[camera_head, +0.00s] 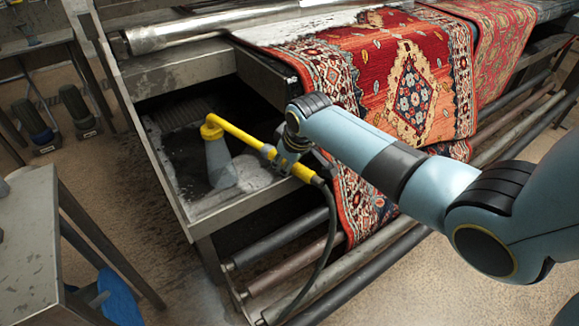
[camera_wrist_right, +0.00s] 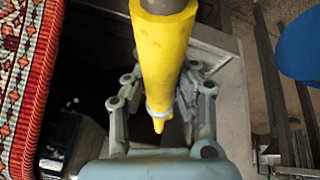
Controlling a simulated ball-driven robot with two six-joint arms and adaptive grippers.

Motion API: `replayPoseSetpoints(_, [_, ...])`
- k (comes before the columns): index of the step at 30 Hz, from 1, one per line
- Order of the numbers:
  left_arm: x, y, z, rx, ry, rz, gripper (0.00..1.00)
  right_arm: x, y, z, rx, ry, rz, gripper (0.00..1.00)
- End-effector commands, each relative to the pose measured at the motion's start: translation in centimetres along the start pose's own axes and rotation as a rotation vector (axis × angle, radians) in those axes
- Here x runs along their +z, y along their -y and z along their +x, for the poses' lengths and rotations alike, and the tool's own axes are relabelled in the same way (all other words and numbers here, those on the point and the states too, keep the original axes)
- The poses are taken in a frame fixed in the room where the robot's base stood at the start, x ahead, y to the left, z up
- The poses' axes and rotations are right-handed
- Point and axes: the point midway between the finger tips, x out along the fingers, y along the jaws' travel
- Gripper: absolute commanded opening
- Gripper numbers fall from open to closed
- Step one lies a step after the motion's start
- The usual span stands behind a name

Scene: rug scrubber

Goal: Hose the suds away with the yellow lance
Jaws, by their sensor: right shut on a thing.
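My right gripper (camera_head: 284,160) is shut on the yellow lance (camera_head: 238,134), around its lower shaft. In the right wrist view the lance (camera_wrist_right: 165,60) runs between the two fingers (camera_wrist_right: 160,100). The lance's bent head hangs over the dark open basin (camera_head: 172,180), and a pale cone of spray (camera_head: 220,163) comes down from it. White suds (camera_head: 256,176) lie in the basin's near right corner, beside the spray. More white (camera_head: 290,28) covers the upper end of the red patterned rug (camera_head: 385,80). My left gripper is not in view.
A dark hose (camera_head: 329,240) hangs from the lance's rear end past the rollers (camera_head: 300,262). The rug drapes over the machine's edge close to my right arm. A grey table (camera_head: 30,240) stands at the left, with a blue thing (camera_head: 118,296) below it.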

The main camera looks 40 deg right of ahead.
Motion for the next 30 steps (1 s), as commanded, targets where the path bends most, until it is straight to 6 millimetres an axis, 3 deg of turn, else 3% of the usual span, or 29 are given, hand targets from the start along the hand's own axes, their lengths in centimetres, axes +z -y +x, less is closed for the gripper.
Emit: replayPoseSetpoints(30, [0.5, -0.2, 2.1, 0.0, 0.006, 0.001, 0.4, -3.8, -1.3, 1.7, 0.002, -0.007, 0.0, 0.0])
